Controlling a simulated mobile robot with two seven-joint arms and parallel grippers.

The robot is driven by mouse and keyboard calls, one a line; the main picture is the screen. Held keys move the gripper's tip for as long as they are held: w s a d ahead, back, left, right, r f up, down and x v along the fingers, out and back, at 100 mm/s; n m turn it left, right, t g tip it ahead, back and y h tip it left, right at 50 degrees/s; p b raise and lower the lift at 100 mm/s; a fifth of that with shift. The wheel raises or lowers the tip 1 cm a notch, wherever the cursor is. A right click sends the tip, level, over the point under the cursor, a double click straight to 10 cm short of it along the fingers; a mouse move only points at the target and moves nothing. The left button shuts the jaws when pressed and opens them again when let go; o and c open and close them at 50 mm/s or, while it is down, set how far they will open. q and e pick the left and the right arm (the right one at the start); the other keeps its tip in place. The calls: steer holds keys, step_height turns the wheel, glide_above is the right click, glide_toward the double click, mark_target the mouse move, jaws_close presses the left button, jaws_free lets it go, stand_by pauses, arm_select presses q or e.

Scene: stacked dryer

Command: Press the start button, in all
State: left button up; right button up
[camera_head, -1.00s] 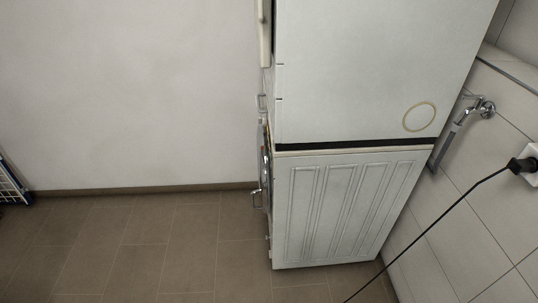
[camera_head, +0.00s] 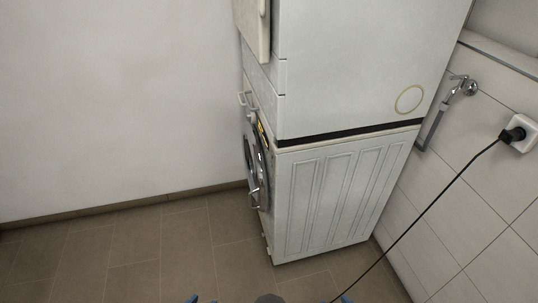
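A white stacked pair of machines stands right of the middle in the head view, seen mostly from its side. The upper unit, the dryer (camera_head: 350,65), rests on the lower machine (camera_head: 335,200), with a dark gap between them. Their fronts face left and show only at a steep angle. The lower machine's round door (camera_head: 256,165) has a metal handle. Part of the upper unit's door (camera_head: 252,28) shows at the top. I cannot make out a start button. Neither of my grippers is in view; small blue parts show at the bottom edge.
A black cable runs from a wall socket (camera_head: 519,133) down across the right side. A metal tap and pipe (camera_head: 460,88) are on the tiled right wall. The brown tiled floor (camera_head: 150,250) left of the machines is clear, up to the white wall (camera_head: 110,100).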

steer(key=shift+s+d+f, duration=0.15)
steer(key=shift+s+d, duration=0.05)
